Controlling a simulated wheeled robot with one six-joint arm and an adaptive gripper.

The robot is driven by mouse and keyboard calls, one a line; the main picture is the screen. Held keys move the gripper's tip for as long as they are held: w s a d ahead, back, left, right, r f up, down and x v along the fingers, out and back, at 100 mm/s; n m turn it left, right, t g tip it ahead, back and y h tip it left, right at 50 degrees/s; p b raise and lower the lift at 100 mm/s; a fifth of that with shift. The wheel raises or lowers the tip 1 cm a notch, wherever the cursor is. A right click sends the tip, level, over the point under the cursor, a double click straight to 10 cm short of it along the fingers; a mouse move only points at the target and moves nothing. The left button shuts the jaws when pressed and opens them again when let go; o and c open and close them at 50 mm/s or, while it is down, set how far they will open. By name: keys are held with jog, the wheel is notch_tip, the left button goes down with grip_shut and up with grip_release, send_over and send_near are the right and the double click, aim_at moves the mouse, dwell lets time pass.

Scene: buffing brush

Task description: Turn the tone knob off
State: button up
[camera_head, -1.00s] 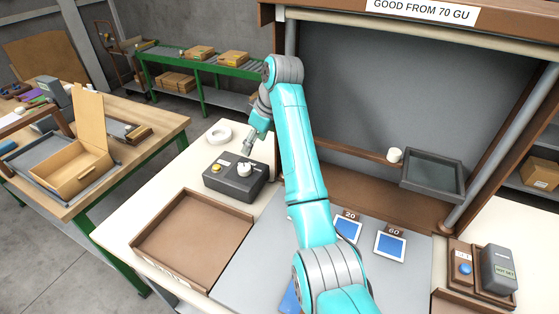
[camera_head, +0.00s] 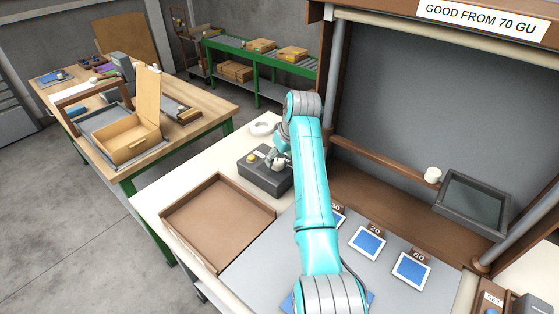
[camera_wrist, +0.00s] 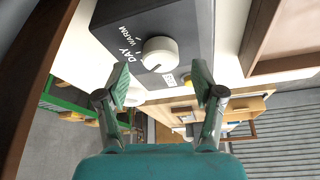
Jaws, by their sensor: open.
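The tone knob (camera_wrist: 160,54) is a round white knob on a dark grey control box (camera_wrist: 120,25), with the words DAY and WARM printed beside it in the wrist view. My arm's end is over the box and partly hides the knob.
An empty brown tray (camera_head: 218,262) lies in front of the box. A white ring (camera_head: 264,124) lies behind it. Blue sample cards (camera_head: 368,243) lie to the right. A dark tray (camera_head: 474,204) and a white round piece (camera_head: 433,174) are at the booth's back.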

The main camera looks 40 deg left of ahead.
jog(key=shift+x, duration=1.25)
jog(key=shift+c, duration=0.3)
jog(key=c, duration=1.1)
jog(key=shift+n+g, duration=0.6)
jog(key=shift+n, duration=0.9)
jog(key=o, duration=1.2)
jog(key=shift+c, duration=0.2)
